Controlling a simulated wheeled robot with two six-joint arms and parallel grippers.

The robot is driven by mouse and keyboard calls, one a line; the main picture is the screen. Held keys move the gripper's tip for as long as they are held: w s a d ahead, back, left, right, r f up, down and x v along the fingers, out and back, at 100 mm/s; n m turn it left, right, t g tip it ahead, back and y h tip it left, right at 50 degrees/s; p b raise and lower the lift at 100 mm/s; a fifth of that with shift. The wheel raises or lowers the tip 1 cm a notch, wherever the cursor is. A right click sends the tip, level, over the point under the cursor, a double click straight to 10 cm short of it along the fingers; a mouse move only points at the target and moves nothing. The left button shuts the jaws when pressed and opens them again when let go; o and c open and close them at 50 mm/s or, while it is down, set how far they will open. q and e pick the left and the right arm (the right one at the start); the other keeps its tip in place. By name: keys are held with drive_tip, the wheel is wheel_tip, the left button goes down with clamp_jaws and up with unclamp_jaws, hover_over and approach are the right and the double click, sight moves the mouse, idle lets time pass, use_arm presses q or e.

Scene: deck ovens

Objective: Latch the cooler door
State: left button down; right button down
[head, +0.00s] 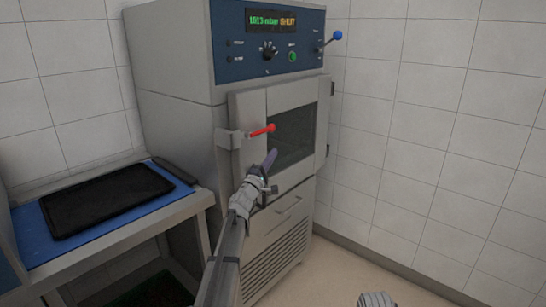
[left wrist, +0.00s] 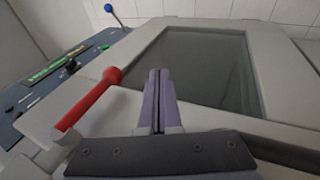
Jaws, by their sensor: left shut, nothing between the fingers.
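The cooler door (head: 249,108) is a grey panel with a dark window (head: 293,137), on the front of a grey cabinet. It looks closed or nearly so; I cannot tell if it sits flush. The red latch handle (head: 261,131) sticks out to the right from a grey bracket at the door's left edge, almost level. In the left wrist view the red handle (left wrist: 88,101) with its round knob lies left of the fingers. My left gripper (head: 271,160) is shut and empty, just below the handle in the head view, apart from it in the wrist view (left wrist: 159,95).
A blue control panel (head: 225,48) with a display, knobs and a blue-balled lever (head: 336,36) tops the cabinet. A vented drawer front (head: 285,232) is below the door. At left, a black tray (head: 105,199) lies on a blue mat (head: 33,232).

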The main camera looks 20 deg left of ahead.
wheel_tip(320, 180, down, 8)
drive_tip(key=b, duration=0.6)
drive_tip(key=shift+a+b, duration=0.15)
drive_tip(key=shift+b, duration=0.15)
drive_tip(key=shift+r, duration=0.2)
